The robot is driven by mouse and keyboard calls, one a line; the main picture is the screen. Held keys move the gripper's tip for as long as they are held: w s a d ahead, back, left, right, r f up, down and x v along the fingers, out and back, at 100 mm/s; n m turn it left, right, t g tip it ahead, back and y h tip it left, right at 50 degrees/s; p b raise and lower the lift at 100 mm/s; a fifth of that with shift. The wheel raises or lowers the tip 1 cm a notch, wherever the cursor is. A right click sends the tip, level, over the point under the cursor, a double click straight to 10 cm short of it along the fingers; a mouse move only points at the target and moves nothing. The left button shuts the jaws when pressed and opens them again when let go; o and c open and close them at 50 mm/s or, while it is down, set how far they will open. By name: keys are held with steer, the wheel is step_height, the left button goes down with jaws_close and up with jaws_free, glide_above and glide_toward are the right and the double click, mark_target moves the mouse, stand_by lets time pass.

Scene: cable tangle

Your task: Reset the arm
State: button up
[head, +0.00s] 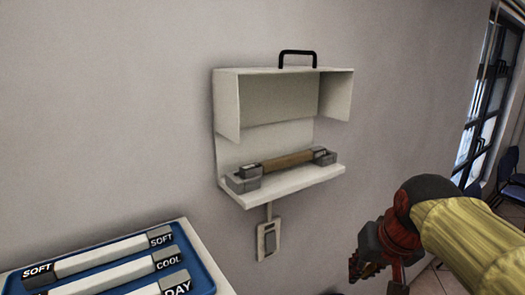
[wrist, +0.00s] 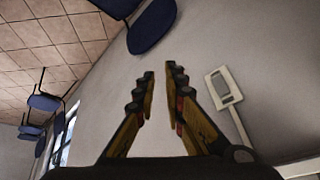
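My arm, with a yellow sleeve and dark joint, enters at the lower right of the head view. My gripper (head: 372,272) hangs there in front of the wall, to the right of and below the wall fixture, apart from it. In the wrist view my gripper (wrist: 160,72) shows two yellow and black fingers with a gap between the tips. The gap is empty and nothing is held.
A white wall fixture (head: 228,150) with a raised, black-handled cover (head: 298,53) holds a brown tube (head: 288,161) between grey end sockets. A wall switch (head: 268,238) sits below. A blue tray (head: 205,275) of labelled tubes is lower left. Blue chairs (wrist: 152,27) stand near the window.

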steer(key=s+f+b, duration=0.5)
steer(key=f+b, duration=0.1)
steer(key=f, duration=0.4)
steer(key=s+a+f+n+b, duration=0.1)
steer(key=s+f+b, duration=0.4)
steer(key=f, duration=0.5)
steer(key=s+f+n+b, duration=0.1)
steer(key=s+f+b, duration=0.3)
steer(key=f+b, duration=0.3)
step_height(320, 180, down, 3)
steer(key=shift+s+a+f+b, duration=0.15)
steer(key=shift+s+a+b, duration=0.2)
steer(key=shift+s+a, duration=0.05)
